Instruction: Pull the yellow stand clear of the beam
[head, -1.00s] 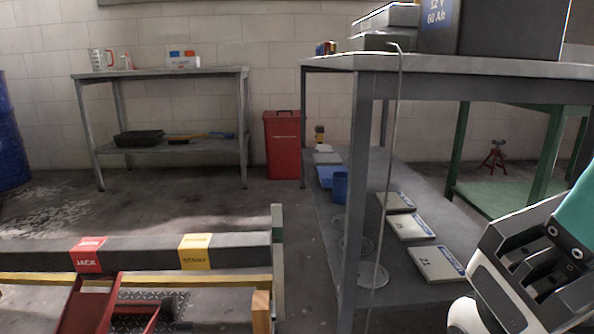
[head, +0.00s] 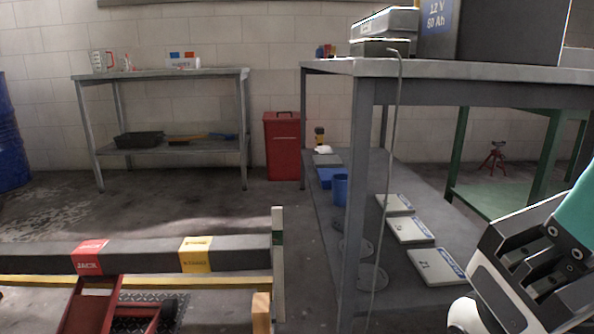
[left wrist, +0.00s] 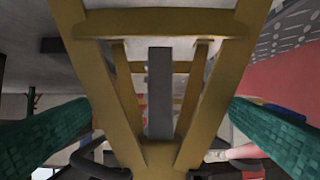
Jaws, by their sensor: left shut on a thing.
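The yellow stand (left wrist: 225,75), a frame with splayed legs and a grey middle post (left wrist: 160,95), fills the left wrist view. My left gripper (left wrist: 160,112) has its green fingers on both sides of the stand and is shut on it. The dark beam (head: 140,256) crosses the lower left of the head view, with a red JACK label and a yellow label. I cannot make out the stand or my left gripper in the head view.
A red jack (head: 90,305) stands below the beam's red label. A pale upright post (head: 278,265) is at the beam's right end. A workbench (head: 352,200) with a lower shelf stands right of it. Floor is open behind the beam, towards a red bin (head: 282,145).

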